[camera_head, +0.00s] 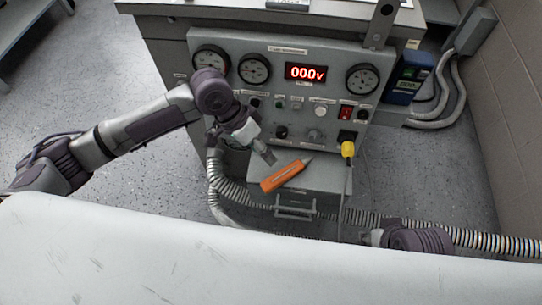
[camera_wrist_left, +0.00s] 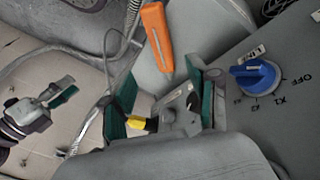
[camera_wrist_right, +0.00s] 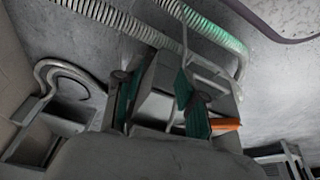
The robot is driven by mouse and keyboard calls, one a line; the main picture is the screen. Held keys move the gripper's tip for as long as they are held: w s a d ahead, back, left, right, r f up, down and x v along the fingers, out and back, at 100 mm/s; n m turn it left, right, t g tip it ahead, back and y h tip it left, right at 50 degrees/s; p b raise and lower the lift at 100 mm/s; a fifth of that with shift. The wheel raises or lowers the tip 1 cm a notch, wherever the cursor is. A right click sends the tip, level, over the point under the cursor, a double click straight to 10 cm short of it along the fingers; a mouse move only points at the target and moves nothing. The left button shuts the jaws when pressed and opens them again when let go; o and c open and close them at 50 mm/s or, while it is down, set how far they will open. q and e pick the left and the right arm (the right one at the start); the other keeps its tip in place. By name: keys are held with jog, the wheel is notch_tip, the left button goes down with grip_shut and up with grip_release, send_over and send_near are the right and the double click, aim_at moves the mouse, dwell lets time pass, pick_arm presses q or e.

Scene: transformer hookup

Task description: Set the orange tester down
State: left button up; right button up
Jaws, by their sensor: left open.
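The orange tester (camera_head: 285,176) lies flat on the grey top of a small drawer unit (camera_head: 318,178) below the front panel. Its thin grey tip points up and right. My left gripper (camera_head: 266,153) is just above and left of the tester in the head view. In the left wrist view its green-padded fingers (camera_wrist_left: 163,112) are apart, and the tester (camera_wrist_left: 157,38) lies beyond them, not between them. My right gripper (camera_head: 370,238) is low at the right, near the white surface; in its wrist view the fingers (camera_wrist_right: 160,104) are apart with no object visibly held. The tester also shows there (camera_wrist_right: 225,124).
The grey panel (camera_head: 290,112) has dials, a red 000V display (camera_head: 306,72) and a blue knob (camera_wrist_left: 255,78). A yellow plug (camera_head: 348,149) hangs before it. Ribbed hoses (camera_head: 460,237) run around the drawer unit. A white surface (camera_head: 200,250) fills the foreground.

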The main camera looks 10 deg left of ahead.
pick_arm(q)
jog(key=s+d, duration=0.1)
jog(key=s+d+f+t, duration=0.1)
jog(key=s, duration=0.1)
jog(key=s+d+t, duration=0.1)
jog(key=shift+s+f+n+h, duration=0.3)
jog(key=shift+f+n+h, duration=0.05)
jog(key=shift+n+h, duration=0.05)
jog(key=s+a+f+n+t+y, duration=0.1)
jog(key=s+a+f+n+y, duration=0.1)
jog(key=s+a, duration=0.3)
jog(key=s+a+f+n+y, duration=0.3)
jog(key=s+a, duration=0.2)
jog(key=a, duration=0.5)
jog(key=shift+s+a+f+n+t+y, duration=0.25)
jog(key=shift+f+n+t+y, duration=0.05)
jog(key=shift+f+t+y, duration=0.1)
pick_arm(e)
jog(key=x, duration=0.2)
jog(key=shift+w+a+f, duration=0.1)
jog(key=shift+f, duration=0.25)
